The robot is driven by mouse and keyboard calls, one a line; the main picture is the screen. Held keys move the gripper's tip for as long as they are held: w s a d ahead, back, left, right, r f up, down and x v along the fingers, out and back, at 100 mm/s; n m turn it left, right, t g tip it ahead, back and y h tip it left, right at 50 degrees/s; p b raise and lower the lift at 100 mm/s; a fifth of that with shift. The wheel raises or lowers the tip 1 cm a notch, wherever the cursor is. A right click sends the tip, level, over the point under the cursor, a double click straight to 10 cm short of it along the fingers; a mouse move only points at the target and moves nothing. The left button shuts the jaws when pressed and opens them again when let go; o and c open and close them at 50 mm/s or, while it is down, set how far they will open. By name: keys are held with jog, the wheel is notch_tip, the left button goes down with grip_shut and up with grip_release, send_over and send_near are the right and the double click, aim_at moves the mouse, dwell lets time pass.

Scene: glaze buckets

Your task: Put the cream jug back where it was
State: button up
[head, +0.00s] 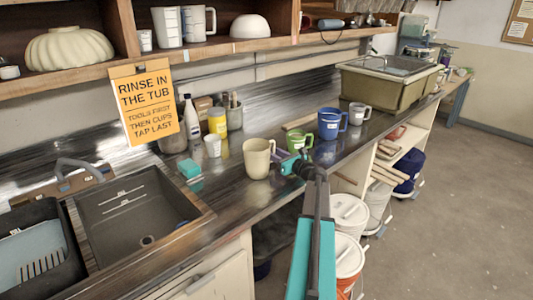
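The cream jug (257,159) appears upright on the dark counter (225,205), right of the sink, with its handle towards the right. I cannot tell whether its base touches the counter. My gripper (284,167), teal and dark, is at the jug's right side, close to the handle. Its fingertips are small and partly hidden, so I cannot tell whether they are closed on the handle or just beside it.
A green mug (329,127), blue jug (343,121) and grey mug (359,113) stand to the right. A white cup (213,146), yellow bottle (217,122) and teal sponge (189,168) are left. The sink (140,215) is front left. Lidded buckets (348,213) stand below the counter's front edge.

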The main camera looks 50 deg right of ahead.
jog(key=s+b, duration=0.1)
jog(key=s, duration=0.5)
jog(key=s+b, duration=0.1)
jog(key=s, duration=0.2)
jog(key=shift+s+a+b, duration=0.15)
jog(key=shift+a+b, duration=0.15)
jog(key=shift+s+f, duration=0.1)
dwell(0.4)
